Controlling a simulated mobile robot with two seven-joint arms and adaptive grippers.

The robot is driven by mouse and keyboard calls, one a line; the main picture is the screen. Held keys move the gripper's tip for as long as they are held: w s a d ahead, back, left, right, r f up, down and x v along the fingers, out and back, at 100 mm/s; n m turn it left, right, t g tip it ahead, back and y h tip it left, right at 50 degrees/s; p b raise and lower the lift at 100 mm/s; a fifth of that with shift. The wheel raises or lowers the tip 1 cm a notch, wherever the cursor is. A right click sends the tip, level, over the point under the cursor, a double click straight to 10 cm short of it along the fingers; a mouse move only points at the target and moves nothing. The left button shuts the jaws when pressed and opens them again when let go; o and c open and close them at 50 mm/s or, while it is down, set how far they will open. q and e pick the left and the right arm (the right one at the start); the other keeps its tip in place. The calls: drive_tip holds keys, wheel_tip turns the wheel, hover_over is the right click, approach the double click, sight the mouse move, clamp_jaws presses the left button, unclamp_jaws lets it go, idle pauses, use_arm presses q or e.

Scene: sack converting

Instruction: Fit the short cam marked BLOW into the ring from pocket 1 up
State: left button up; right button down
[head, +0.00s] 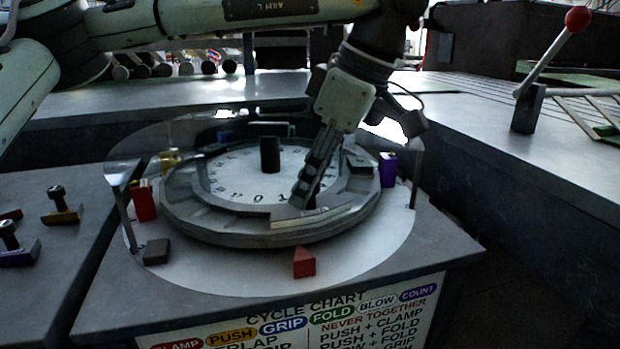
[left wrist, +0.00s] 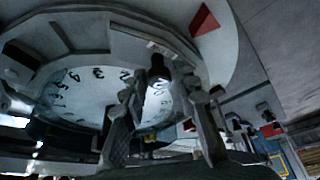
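The grey ring (head: 235,236) surrounds a white numbered dial (head: 235,178) on the round plate and also shows in the left wrist view (left wrist: 95,25). My left gripper (head: 306,200) reaches down to the ring's near side. In the left wrist view its fingers (left wrist: 160,88) stand apart on either side of a dark upright knob (left wrist: 158,68), with a gap visible. A pale-faced piece (head: 325,218) lies on the ring by the fingertips; it may be the BLOW cam, but no marking is readable. The pocket under the fingers is hidden. My right gripper is not in view.
A dark post (head: 270,154) stands at the dial's centre. Red (head: 143,203) and purple (head: 387,168) blocks stand around the ring. A red wedge (head: 304,262) sits in front. Knobbed cams (head: 62,212) lie on the left table. A red-knobbed lever (head: 545,60) stands right.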

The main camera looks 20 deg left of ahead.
use_arm(q)
drive_tip(key=shift+o, duration=1.1)
drive_tip(key=shift+r, duration=0.1)
drive_tip(key=a+p+v, duration=0.1)
drive_tip(key=p+v, duration=0.2)
drive_tip(key=v, duration=0.6)
drive_tip(key=a+r+p+v, duration=0.1)
drive_tip(key=p+v, duration=0.2)
drive_tip(key=v, duration=0.6)
drive_tip(key=shift+a+r, duration=0.15)
drive_tip(key=shift+a, duration=0.05)
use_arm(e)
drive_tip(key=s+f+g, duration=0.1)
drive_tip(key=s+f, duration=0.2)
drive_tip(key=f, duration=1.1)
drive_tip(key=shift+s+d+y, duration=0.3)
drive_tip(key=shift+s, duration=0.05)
use_arm(q)
drive_tip(key=shift+o, duration=0.5)
